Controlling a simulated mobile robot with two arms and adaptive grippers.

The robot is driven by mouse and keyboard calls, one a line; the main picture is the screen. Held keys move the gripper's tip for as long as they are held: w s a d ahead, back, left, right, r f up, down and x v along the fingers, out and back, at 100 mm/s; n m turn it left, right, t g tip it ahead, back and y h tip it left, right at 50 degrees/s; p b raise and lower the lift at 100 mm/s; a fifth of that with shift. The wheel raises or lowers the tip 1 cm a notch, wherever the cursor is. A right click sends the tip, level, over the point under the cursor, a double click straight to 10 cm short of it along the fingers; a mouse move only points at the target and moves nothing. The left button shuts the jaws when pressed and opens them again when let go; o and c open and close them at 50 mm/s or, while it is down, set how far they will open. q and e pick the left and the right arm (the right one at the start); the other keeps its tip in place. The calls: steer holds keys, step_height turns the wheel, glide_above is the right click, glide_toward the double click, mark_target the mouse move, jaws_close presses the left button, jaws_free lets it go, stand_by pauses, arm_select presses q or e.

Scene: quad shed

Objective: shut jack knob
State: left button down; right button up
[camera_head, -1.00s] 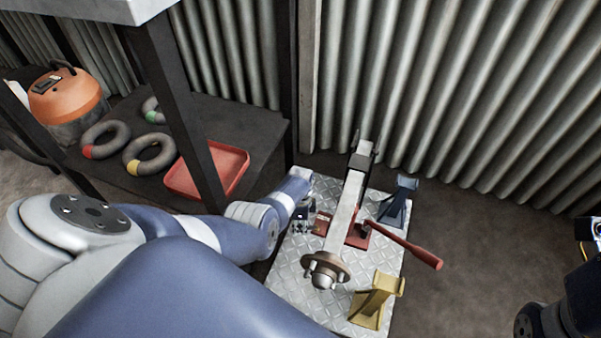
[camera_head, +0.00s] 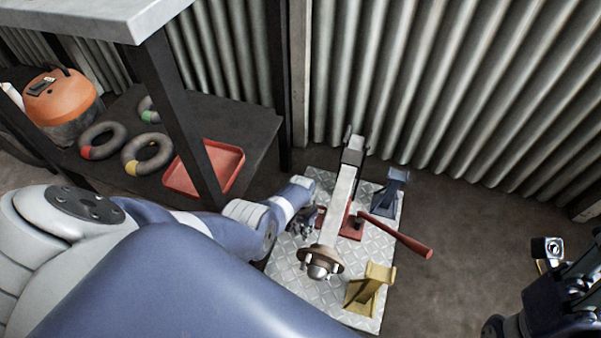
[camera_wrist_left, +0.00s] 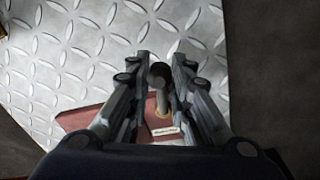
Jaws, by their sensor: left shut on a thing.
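The red floor jack (camera_head: 351,226) stands on a diamond-plate sheet (camera_head: 295,262), with a red handle (camera_head: 400,237) reaching right. A long grey beam with a round hub lies over the jack. My left gripper (camera_head: 311,218) is low at the left side of the jack. In the left wrist view, my left gripper (camera_wrist_left: 159,82) is shut on the small jack knob (camera_wrist_left: 161,98), a round-topped post rising from a brass-coloured collar beside a white label on the red base (camera_wrist_left: 90,117). My right gripper (camera_head: 548,250) is partly in view at the right edge; its jaws are unclear.
A blue stand (camera_head: 391,189) and a yellow stand (camera_head: 370,289) are on the plate to the right. A dark shelf (camera_head: 240,125) with a red tray (camera_head: 205,170) is at the left. A corrugated wall (camera_head: 440,90) closes the back. The floor at right is clear.

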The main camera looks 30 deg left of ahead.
arm_select(q)
steer(key=shift+d+n, duration=0.5)
steer(key=shift+n, duration=0.5)
steer(key=shift+d, duration=0.1)
steer(key=c, duration=1.4)
jaws_free()
steer(key=shift+w+r, duration=0.1)
steer(key=shift+r, duration=0.1)
steer(key=shift+r, duration=0.4)
steer(key=shift+a+r, duration=0.15)
steer(key=shift+r, duration=2.55)
steer(key=shift+a+r, duration=0.1)
steer(key=shift+r, duration=2.55)
